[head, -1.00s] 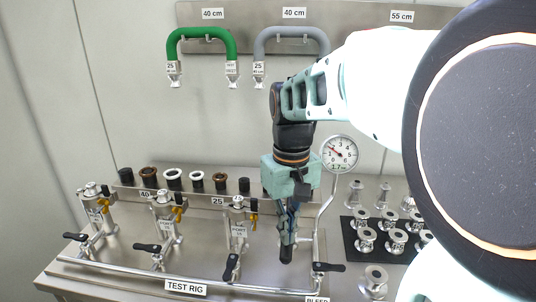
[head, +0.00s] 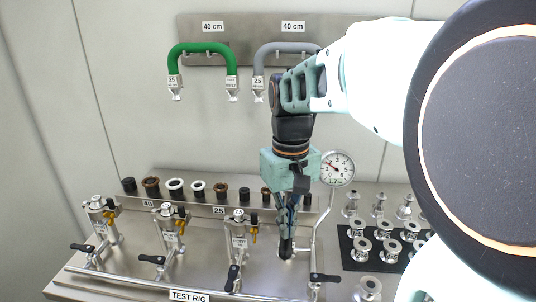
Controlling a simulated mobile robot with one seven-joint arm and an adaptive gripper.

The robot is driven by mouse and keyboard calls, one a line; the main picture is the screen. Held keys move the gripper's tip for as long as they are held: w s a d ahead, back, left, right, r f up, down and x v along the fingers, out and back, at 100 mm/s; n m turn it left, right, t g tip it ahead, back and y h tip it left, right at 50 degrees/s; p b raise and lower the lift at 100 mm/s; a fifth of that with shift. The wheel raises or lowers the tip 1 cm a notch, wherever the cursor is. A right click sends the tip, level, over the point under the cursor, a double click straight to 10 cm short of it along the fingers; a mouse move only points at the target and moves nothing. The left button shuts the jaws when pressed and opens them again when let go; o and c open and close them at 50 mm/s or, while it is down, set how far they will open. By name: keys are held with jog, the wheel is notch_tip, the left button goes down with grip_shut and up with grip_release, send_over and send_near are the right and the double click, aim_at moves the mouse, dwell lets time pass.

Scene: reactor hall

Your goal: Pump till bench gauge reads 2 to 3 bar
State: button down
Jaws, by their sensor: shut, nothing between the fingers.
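The round white bench gauge (head: 337,168) stands on a bent pipe at the right of the test rig. My gripper and arm cover part of the bench there, and no pump handle is clearly visible.
Several labelled valve units (head: 240,232) with black levers stand along the rig pipe (head: 140,282). A bleed lever (head: 325,278) is right of my fingertips. Ring seals (head: 175,188) line the back ledge. Metal fittings on a black mat (head: 350,262) stand at right. Green (head: 203,52) and grey hoses hang behind.

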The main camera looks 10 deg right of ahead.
jog(key=shift+f, duration=0.15)
dwell(0.4)
jog(key=shift+f+b, duration=2.2)
jog(key=shift+f, duration=0.85)
notch_tip(320, 180, up, 6)
jog(key=p, duration=0.5)
jog(key=shift+r, duration=0.2)
